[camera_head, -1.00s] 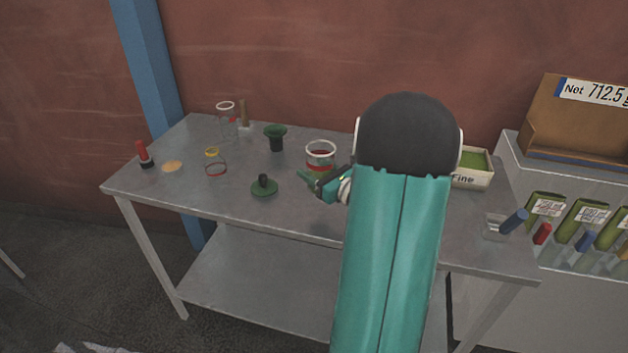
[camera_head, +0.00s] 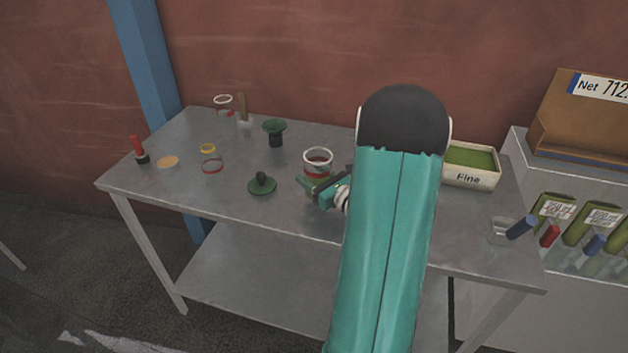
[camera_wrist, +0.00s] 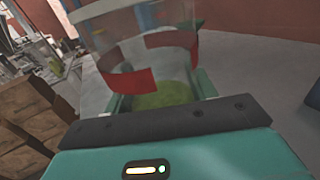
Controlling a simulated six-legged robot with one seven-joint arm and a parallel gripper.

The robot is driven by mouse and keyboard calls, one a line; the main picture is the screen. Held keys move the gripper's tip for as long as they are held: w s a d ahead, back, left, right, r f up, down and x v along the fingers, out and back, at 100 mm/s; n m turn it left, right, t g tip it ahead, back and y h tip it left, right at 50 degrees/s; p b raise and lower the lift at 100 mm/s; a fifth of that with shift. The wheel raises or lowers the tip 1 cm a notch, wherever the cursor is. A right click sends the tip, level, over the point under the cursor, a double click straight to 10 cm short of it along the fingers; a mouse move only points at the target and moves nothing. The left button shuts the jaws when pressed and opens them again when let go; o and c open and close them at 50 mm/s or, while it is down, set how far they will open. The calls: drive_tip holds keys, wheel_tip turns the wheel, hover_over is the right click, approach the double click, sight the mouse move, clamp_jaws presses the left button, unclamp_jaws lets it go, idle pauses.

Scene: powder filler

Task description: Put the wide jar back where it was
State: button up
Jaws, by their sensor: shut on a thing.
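The wide jar (camera_head: 318,158) is clear glass with a white rim and red bands. In the head view it is near the middle of the table, right of the dark green knobbed lid (camera_head: 262,184). My gripper (camera_head: 320,184) is shut on the jar from the near side. In the wrist view the jar (camera_wrist: 125,84) stands between the fingers, with green powder (camera_wrist: 163,95) low inside. The fingers partly hide the jar's lower part, and I cannot tell whether its base touches the table.
A green funnel (camera_head: 275,128), a small yellow-rimmed jar (camera_head: 208,149) and a white-rimmed jar (camera_head: 223,101) stand left and behind. A "Fine" box of green powder (camera_head: 470,179) is at the right. The table's front left (camera_head: 200,190) is clear. My arm hides part of the table.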

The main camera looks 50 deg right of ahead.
wheel_tip(320, 180, down, 2)
drive_tip(key=shift+s, duration=0.1)
drive_tip(key=shift+d+f, duration=0.2)
drive_tip(key=shift+f, duration=0.05)
drive_tip(key=shift+a+r, duration=0.15)
drive_tip(key=shift+a, duration=0.05)
drive_tip(key=shift+d, duration=0.1)
drive_tip(key=o, duration=0.7)
drive_tip(key=shift+f, duration=0.25)
drive_tip(key=shift+c, duration=0.2)
drive_tip(key=o, duration=0.4)
drive_tip(key=shift+o, duration=0.2)
drive_tip(key=shift+r, duration=0.15)
